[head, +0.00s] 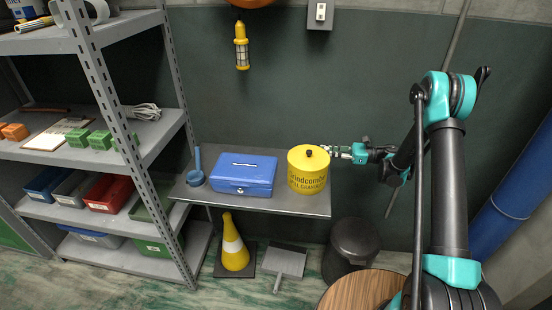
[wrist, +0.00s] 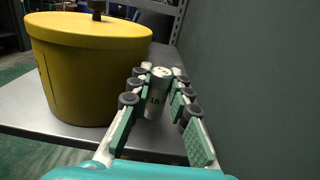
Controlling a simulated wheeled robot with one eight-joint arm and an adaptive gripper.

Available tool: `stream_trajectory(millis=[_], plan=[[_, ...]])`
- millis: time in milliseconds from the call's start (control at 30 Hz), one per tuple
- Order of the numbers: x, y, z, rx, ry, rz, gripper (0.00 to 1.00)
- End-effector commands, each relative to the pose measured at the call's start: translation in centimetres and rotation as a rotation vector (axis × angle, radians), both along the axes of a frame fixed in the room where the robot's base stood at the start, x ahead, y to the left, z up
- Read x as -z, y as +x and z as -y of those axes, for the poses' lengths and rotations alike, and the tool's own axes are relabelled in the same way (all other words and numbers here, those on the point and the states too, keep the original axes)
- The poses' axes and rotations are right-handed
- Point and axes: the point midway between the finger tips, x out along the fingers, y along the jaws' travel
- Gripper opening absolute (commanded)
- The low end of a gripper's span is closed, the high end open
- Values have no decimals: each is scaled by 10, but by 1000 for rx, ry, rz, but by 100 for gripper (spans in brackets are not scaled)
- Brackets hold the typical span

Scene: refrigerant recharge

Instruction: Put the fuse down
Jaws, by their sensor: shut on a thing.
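The fuse (wrist: 157,92) is a small pale cylinder with dark markings and a metal-looking top, upright between the fingers in the wrist view. My gripper (wrist: 157,88) is shut on it. In the head view my gripper (head: 330,150) is just right of the yellow canister, at the right end of the grey shelf (head: 300,205); the fuse cannot be made out there. In the wrist view the fuse is over or on the grey surface beside the canister; I cannot tell whether its base touches.
The yellow lidded canister (head: 308,178) stands close left of my gripper. A blue cash box (head: 244,176) and a blue ladle-like tool (head: 196,170) are further left on the shelf. A dark wall is behind. A black bin (head: 352,245) stands below right.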

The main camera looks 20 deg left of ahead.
Motion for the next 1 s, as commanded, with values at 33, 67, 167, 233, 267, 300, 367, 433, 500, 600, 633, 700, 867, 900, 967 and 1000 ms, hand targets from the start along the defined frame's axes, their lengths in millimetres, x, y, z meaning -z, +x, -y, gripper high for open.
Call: stream_trajectory(millis=[33,67,167,233,267,300,367,433,500,600,633,700,867,900,967,1000], plan=[[0,0,-14,-3,0,0,0],[0,0,-22,-4,0,0,0],[0,1,-46,-3,0,0,0],[0,1,-63,-3,0,0,0],[0,2,-71,-2,0,0,0],[0,2,-81,-2,0,0,0],[0,3,-95,-1,0,0,0],[0,4,-110,-1,0,0,0],[0,4,-123,0,0,0,0],[0,6,-135,2,0,0,0],[0,6,-137,3,0,0,0],[0,6,-140,2,0,0,0],[0,6,-152,2,0,0,0],[0,6,-158,2,0,0,0],[11,7,-156,4,0,0,0],[18,7,-156,4,0,0,0]])
